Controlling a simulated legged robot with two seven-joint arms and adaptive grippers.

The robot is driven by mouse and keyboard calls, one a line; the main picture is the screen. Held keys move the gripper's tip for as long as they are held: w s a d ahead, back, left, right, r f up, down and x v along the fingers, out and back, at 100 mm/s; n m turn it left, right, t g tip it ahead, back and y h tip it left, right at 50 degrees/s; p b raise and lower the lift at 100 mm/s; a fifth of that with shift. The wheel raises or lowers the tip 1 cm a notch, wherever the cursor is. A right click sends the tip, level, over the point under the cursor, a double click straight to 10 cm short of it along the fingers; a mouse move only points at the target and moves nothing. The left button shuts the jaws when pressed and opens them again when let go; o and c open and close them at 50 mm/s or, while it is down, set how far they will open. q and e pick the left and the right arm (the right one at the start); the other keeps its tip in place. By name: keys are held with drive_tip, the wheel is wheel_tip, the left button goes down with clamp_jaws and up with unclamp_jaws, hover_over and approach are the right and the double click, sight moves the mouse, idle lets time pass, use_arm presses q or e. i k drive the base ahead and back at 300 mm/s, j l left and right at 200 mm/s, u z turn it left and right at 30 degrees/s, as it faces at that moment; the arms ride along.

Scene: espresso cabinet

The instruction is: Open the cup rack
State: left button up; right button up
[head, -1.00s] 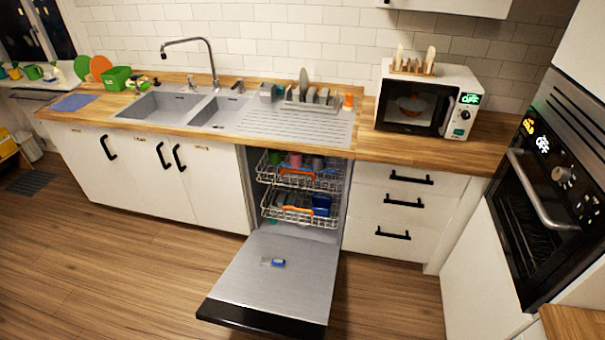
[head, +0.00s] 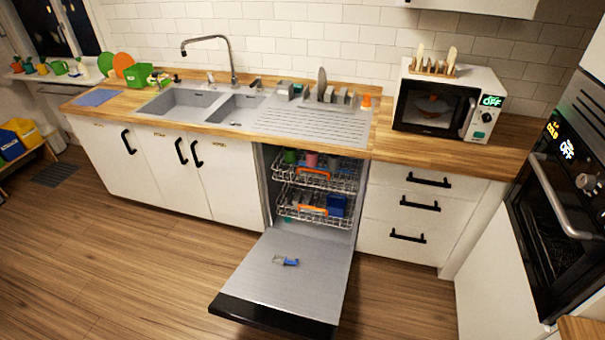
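The dishwasher door (head: 272,284) is folded down, flat and low over the floor. Inside are two wire racks, both pushed in. The upper rack (head: 345,180) has an orange handle (head: 313,171) and holds cups, among them a green one (head: 290,156) and a pink one (head: 311,159). The lower rack (head: 340,217) also has an orange handle (head: 312,210) and holds a blue item (head: 337,205). Neither of my grippers shows in the head view.
A small blue and white item (head: 285,261) lies on the open door, whose dark edge (head: 270,316) juts into the room. Drawers (head: 400,215) and an oven (head: 560,200) stand to the right, closed cabinets to the left. The wooden floor (head: 130,260) in front is free at left.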

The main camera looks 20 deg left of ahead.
sight(297, 172)
drive_tip(key=i+j+u, duration=0.1)
drive_tip(key=j+u, duration=0.35)
drive_tip(key=i+j+u, duration=0.1)
drive_tip(key=u, duration=0.35)
drive_tip(key=i+j+u, duration=0.2)
drive_tip(key=j+u, duration=0.25)
drive_tip(key=i+j+u, duration=0.1)
drive_tip(key=u, duration=0.35)
drive_tip(key=i+j+u, duration=0.2)
drive_tip(key=i+u, duration=0.55)
drive_tip(key=i+z, duration=0.35)
drive_tip(key=i+j+z, duration=0.15)
drive_tip(key=z, duration=0.25)
drive_tip(key=i+z, duration=0.1)
drive_tip(key=z, duration=0.35)
drive_tip(key=i+z, duration=0.15)
drive_tip(key=z, duration=0.25)
drive_tip(key=i+j+z, duration=0.1)
drive_tip(key=z, duration=0.35)
drive_tip(key=i+j+z, duration=0.1)
drive_tip(key=z, duration=0.35)
drive_tip(key=i+j+z, duration=0.1)
drive_tip(key=z, duration=0.3)
